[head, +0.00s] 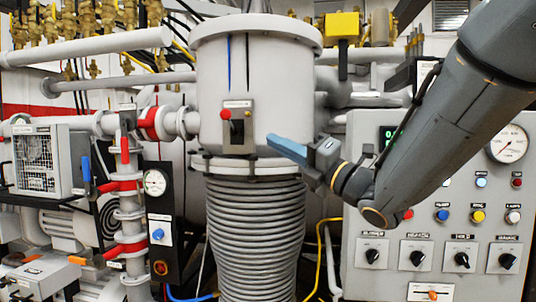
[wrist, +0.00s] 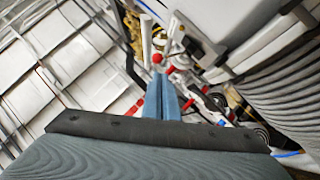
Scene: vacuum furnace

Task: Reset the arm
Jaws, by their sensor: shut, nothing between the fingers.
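My arm reaches in from the right in the head view. My gripper (head: 272,138) is at its end, with blue fingers pointing left, in front of the lower part of the grey cylindrical vessel (head: 262,75). The fingers look closed together, with nothing between them. In the wrist view my gripper (wrist: 160,80) shows as two blue fingers side by side, pointing up the picture. A gap between the gripper and the vessel cannot be judged from the head view.
A ribbed bellows (head: 258,240) stands under the vessel. A control panel (head: 385,222) with knobs, buttons and a gauge is at right. Pipes with red valve handles (head: 125,150), a pressure gauge (head: 155,183) and a caged box (head: 70,160) stand at left. A yellow cable (head: 320,250) hangs near the bellows.

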